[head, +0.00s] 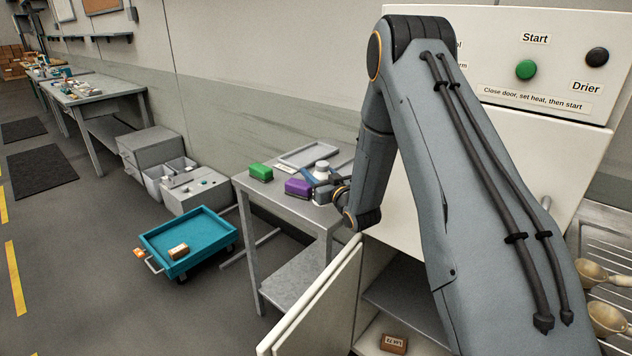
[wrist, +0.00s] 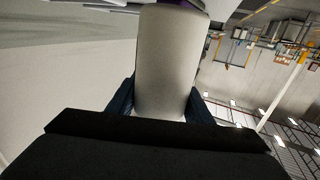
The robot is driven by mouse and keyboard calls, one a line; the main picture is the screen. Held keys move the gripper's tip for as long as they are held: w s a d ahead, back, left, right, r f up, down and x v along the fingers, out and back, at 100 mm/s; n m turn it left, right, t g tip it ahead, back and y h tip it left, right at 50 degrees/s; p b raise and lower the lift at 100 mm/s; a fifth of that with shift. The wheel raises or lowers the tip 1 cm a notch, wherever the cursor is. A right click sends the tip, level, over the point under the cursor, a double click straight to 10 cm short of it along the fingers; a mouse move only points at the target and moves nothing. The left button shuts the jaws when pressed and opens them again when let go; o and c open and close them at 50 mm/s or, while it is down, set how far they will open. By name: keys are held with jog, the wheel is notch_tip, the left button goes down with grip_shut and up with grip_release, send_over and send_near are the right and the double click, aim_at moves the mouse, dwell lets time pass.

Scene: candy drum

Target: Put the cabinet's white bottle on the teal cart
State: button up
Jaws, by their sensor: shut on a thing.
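My gripper (head: 323,178) is shut on a white bottle (head: 321,167), seen in the head view above or near the grey side table; the gap below it cannot be judged. In the wrist view the bottle's pale body (wrist: 166,62) fills the space between the two dark blue fingers. The teal cart (head: 212,228) stands on the floor left of the table, with a small brown box (head: 178,251) in it. The cabinet (head: 372,330) is open, and my arm hides part of it.
The side table (head: 262,205) holds a green box (head: 261,172), a purple box (head: 297,188) close to my gripper, and a grey tray (head: 300,154). The open cabinet door (head: 315,295) juts forward. A brown box (head: 393,343) lies in the cabinet. Floor left of the cart is clear.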

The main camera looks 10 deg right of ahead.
jog(key=shift+f+p, duration=0.45)
jog(key=shift+f, duration=1.35)
jog(key=o, duration=1)
jog(key=shift+f, duration=0.2)
jog(key=o, duration=0.4)
jog(key=shift+r, duration=0.1)
